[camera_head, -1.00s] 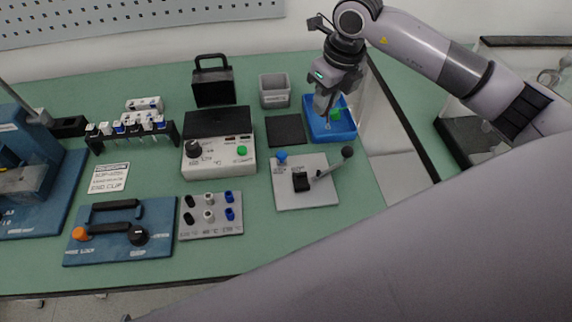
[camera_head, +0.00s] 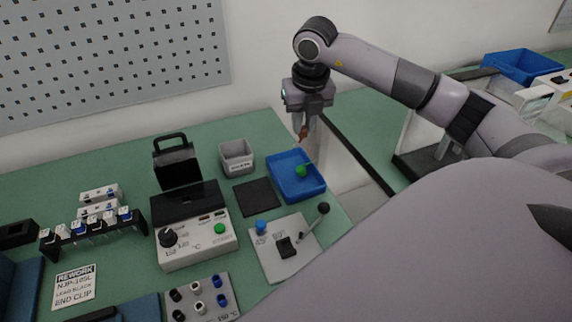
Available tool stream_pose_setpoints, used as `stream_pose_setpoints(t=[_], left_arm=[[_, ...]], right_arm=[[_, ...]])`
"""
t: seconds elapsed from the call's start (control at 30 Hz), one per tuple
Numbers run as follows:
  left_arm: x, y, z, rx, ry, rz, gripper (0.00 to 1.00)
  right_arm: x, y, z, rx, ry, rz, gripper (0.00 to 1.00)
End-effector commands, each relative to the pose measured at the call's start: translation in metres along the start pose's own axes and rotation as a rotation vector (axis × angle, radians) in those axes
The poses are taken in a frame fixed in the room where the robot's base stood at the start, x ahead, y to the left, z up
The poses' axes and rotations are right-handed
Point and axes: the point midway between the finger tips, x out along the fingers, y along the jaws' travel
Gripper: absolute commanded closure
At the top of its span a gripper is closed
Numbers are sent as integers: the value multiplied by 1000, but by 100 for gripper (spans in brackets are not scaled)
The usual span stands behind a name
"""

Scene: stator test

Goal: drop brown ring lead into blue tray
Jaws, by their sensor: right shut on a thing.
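The blue tray (camera_head: 285,164) sits at the right edge of the green bench, with a green piece (camera_head: 301,171) in it. My right gripper (camera_head: 304,130) points down above the tray's far right side. It is shut on a small brown piece, the brown ring lead (camera_head: 303,133), which shows between the fingertips and hangs clear of the tray. The lead is small, and its far side is hidden by the fingers. My left gripper is not in view.
A grey bin (camera_head: 237,157) and a dark square pad (camera_head: 256,196) stand left of the tray. A lever plate (camera_head: 283,249) lies in front of it. A gap separates this bench from another on the right, which holds a second blue tray (camera_head: 522,66).

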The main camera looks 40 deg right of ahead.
Motion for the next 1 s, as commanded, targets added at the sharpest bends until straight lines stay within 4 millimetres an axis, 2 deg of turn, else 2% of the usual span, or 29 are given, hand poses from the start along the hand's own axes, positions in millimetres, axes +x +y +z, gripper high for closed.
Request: stream_pose_setpoints(t=[0.03,0.3,0.67,0.7,0.8,1.0], left_arm=[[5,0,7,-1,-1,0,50],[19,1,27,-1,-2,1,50],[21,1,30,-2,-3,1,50],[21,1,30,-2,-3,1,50],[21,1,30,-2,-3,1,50],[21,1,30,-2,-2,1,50]], right_arm=[[10,0,-2,-1,1,0,100],[41,0,-9,-2,2,-1,100],[46,0,-10,-3,0,0,100],[46,0,-10,-3,0,0,77],[46,0,-10,-3,0,0,50],[46,0,-10,-3,0,0,50]])
